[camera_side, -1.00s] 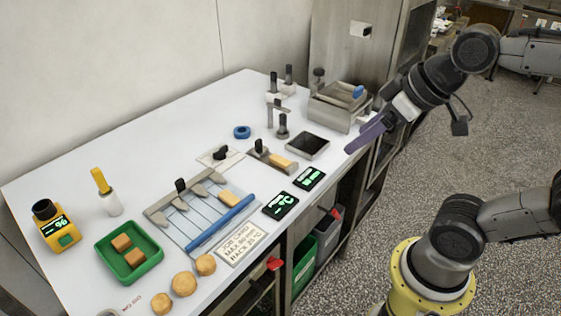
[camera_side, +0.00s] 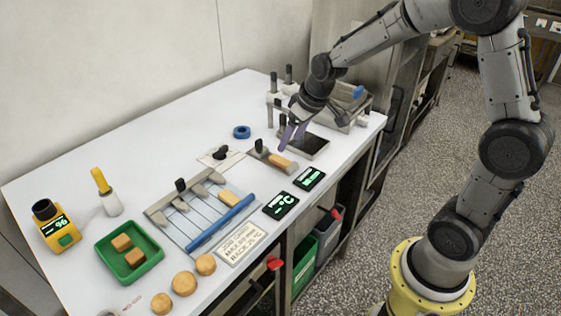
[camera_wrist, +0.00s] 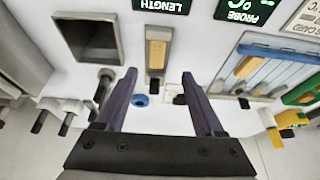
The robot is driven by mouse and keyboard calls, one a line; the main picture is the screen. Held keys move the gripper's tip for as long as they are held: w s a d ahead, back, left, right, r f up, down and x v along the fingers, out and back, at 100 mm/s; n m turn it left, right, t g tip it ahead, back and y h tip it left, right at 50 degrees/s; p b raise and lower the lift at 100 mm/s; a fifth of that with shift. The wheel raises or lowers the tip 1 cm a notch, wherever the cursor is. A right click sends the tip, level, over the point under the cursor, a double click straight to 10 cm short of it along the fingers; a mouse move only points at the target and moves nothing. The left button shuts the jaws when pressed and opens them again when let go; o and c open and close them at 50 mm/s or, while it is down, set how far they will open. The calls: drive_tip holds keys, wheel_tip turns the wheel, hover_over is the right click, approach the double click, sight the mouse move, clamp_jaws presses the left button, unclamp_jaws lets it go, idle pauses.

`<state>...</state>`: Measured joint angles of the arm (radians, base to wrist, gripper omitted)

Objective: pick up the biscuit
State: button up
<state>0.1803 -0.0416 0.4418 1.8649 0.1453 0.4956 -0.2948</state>
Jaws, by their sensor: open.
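A tan rectangular bar, which looks like a biscuit (camera_side: 283,162), lies on a narrow metal holder with a black knob (camera_side: 259,146). The biscuit also shows in the wrist view (camera_wrist: 156,54), ahead of and between my fingertips. A second tan bar (camera_side: 230,198) lies on the slatted rack (camera_side: 196,227); which one the task means, I cannot tell. My gripper (camera_side: 291,139) has purple fingers and points down above the holder, apart from the biscuit. In the wrist view the fingers (camera_wrist: 159,75) are spread with nothing held.
Knobbed posts (camera_side: 282,130) and a blue ring (camera_side: 241,132) are near. Two displays (camera_side: 309,178) lie in front. A green tray (camera_side: 150,265) holds brown blocks. Round tan discs (camera_side: 205,265) lie at the front.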

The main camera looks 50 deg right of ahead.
sight(281, 159)
drive_tip(key=x, duration=0.8)
drive_tip(key=shift+d+f, duration=0.25)
drive_tip(key=shift+d, duration=0.05)
drive_tip(key=shift+w, duration=0.1)
drive_tip(key=c, duration=1.1)
drive_tip(key=shift+r, duration=0.15)
